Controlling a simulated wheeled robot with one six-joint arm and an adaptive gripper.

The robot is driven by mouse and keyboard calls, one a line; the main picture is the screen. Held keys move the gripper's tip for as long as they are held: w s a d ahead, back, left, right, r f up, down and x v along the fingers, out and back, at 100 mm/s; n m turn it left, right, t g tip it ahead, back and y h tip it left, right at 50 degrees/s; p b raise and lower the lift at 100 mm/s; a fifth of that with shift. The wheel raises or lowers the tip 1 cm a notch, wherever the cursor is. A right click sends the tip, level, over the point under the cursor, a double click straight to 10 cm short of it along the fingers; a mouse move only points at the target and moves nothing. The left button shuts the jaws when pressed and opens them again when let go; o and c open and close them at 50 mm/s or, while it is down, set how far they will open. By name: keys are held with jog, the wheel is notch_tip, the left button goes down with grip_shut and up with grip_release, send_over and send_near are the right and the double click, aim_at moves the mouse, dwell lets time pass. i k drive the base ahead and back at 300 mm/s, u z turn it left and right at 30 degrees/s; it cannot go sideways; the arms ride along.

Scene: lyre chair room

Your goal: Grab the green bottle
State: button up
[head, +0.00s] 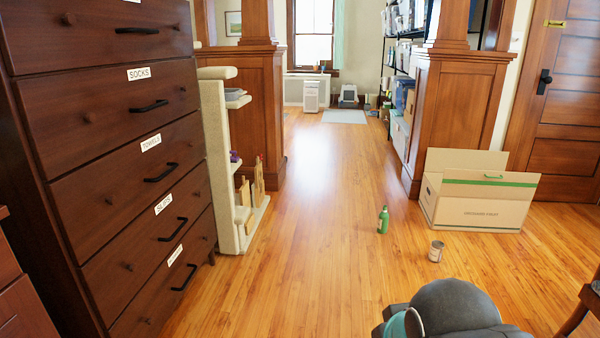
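The green bottle (383,220) stands upright on the wooden floor, a little right of the middle in the head view. It is small, with a narrower neck and cap. A small open-topped can (436,252) stands on the floor to its right and nearer to me. Grey and teal parts of my arm show at the bottom right, well short of the bottle. My gripper's fingers are not in view.
An open cardboard box (480,213) with a green stripe stands behind and right of the bottle. A dark dresser (120,190) and a cat tree (222,150) line the left. Bare floor (310,250) surrounds the bottle. A chair leg (578,318) shows at the right edge.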

aim_at(384, 218)
jog(key=i, duration=3.7)
jog(key=z, duration=2.7)
